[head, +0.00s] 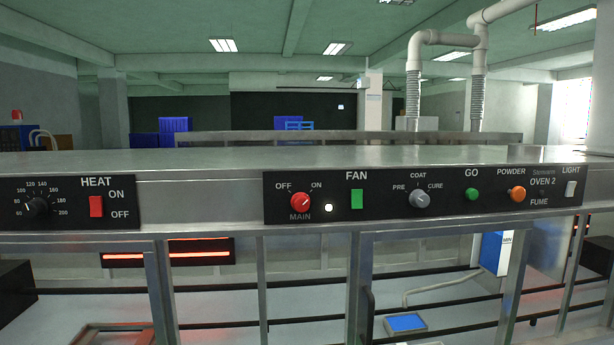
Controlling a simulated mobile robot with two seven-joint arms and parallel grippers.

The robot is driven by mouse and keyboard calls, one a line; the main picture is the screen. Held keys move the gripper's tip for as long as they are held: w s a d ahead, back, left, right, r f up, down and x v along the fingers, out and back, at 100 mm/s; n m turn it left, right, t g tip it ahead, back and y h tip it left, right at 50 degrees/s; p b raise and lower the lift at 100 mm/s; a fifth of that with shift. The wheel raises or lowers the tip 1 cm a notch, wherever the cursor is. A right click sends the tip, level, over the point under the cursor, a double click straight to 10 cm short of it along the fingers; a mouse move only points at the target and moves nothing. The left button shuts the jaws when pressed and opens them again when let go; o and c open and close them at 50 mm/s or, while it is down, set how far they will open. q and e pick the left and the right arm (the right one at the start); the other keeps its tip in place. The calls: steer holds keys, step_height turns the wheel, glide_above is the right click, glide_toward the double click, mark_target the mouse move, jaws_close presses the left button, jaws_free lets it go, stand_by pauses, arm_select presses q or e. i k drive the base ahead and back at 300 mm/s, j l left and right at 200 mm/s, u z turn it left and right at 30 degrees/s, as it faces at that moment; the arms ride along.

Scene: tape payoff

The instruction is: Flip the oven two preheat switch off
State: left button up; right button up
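A dark control panel (424,195) marked OVEN 2 runs along the steel front. It has a red MAIN knob (300,202) between OFF and ON, a green FAN switch (357,198), a grey COAT knob (419,199) marked PRE and CURE, a green GO button (472,194), an orange POWDER button (517,194) and a white LIGHT switch (571,189). A second panel (65,212) at left holds a temperature dial (37,206) and a red HEAT switch (96,206) with ON above and OFF below. No label reads preheat. I cannot tell the HEAT switch's position. Neither gripper shows.
The steel top (230,160) above the panels is bare. Below, steel posts (360,290) frame the oven's inside, where heater bars (200,253) glow red. A blue-screened device (405,322) sits low inside. Space before the panels looks clear.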

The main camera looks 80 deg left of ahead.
mark_target(96, 202)
steer(key=u, duration=1)
steer(key=k+u, duration=0.1)
steer(key=u, duration=1.35)
steer(key=k+u, duration=0.1)
steer(key=u, duration=1.35)
steer(key=j, duration=0.1)
